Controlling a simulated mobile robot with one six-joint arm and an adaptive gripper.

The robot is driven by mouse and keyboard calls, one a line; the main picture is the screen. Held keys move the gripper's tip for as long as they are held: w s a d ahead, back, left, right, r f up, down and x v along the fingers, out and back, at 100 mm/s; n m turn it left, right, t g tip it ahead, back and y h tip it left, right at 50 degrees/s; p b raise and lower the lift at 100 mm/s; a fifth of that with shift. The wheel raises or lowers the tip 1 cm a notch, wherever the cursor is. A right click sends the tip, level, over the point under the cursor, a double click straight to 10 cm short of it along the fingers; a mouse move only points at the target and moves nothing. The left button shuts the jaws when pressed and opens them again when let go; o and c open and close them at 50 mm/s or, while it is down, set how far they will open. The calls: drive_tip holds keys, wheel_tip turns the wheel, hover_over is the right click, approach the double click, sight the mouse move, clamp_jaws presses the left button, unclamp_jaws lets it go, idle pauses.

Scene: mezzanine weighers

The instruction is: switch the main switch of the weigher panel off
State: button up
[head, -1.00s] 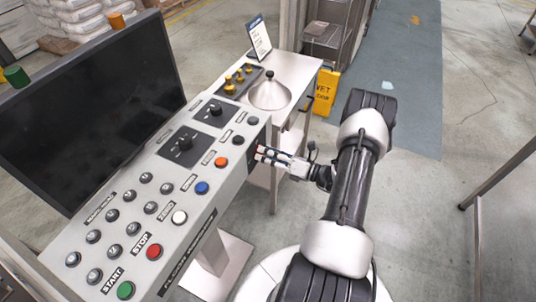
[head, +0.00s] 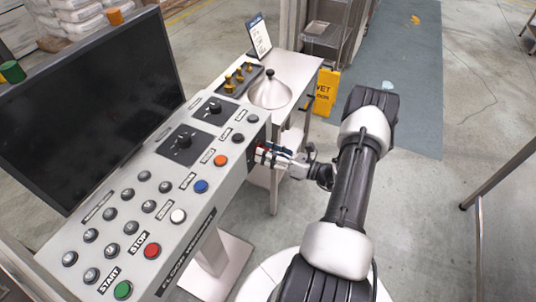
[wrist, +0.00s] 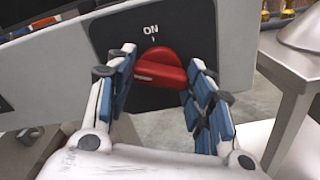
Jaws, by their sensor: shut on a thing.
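The main switch (wrist: 168,58) is a red rotary knob on a black plate (wrist: 110,32) on the end face of the weigher panel (head: 205,165). In the wrist view the word ON stands above the knob, and its red grip bar lies nearly level in the picture. My gripper (wrist: 161,66) has its blue-padded fingers on both sides of the knob and is shut on it. In the head view my gripper (head: 260,154) is at the panel's right end, and the knob is mostly hidden there. Any OFF mark is out of sight.
The panel top carries a green start button (head: 123,290), a red stop button (head: 152,250), other buttons and two black rotary knobs. A dark monitor (head: 90,105) stands behind. A side table holds a metal cone (head: 270,93). A yellow wet-floor sign (head: 325,92) stands beyond.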

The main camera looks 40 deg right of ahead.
drive_tip(key=n+b, duration=0.1)
drive_tip(key=n, duration=0.4)
drive_tip(key=shift+b, duration=0.3)
drive_tip(key=shift+n, duration=0.3)
drive_tip(key=o, duration=1.1)
drive_tip(key=shift+c, duration=0.2)
drive_tip(key=v, duration=1.2)
drive_tip(key=shift+a, duration=0.1)
